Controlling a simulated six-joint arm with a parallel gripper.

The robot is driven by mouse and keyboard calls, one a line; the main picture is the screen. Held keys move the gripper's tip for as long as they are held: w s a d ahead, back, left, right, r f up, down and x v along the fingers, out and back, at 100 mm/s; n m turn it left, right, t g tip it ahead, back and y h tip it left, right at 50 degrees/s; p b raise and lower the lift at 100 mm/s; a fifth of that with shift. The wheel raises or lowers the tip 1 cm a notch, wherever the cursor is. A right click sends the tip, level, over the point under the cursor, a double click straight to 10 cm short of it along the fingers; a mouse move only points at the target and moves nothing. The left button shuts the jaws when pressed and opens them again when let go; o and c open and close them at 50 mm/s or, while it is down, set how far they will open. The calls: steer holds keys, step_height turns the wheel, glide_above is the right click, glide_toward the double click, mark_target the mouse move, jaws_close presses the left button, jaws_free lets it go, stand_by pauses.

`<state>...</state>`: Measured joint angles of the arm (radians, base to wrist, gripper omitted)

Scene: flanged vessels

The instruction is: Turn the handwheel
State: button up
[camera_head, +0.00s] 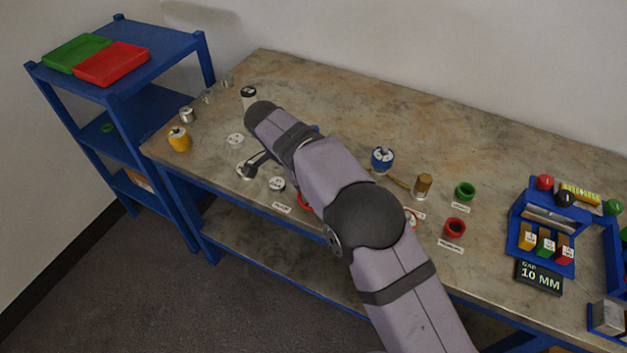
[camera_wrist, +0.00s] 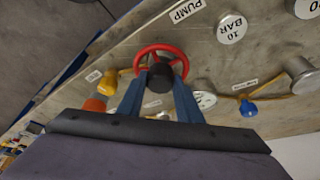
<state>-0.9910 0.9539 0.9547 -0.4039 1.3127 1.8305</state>
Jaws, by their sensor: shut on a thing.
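The red handwheel (camera_wrist: 160,47) has a dark round hub and shows in the middle of the wrist view. My gripper (camera_wrist: 160,76) has its two blue fingers on either side of the hub, shut on the handwheel. The fingers and hub hide the wheel's near part. In the head view only a sliver of the red handwheel (camera_head: 304,202) shows at the left edge of my arm. My arm hides the rest of it there, and the fingertips too.
A 10 BAR gauge (camera_wrist: 232,28) and a blue-knobbed fitting (camera_wrist: 248,107) are right of the wheel; a yellow fitting (camera_wrist: 108,82) is left. A blue rack (camera_head: 545,228) stands at the bench's right, a shelf (camera_head: 150,55) at its left. The bench's back is mostly clear.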

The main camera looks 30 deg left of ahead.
mark_target(303, 198)
steer(key=shift+m, duration=0.4)
steer(key=o, duration=1)
steer(key=v, duration=0.7)
steer(key=shift+a+r, duration=0.15)
steer(key=shift+w, duration=0.1)
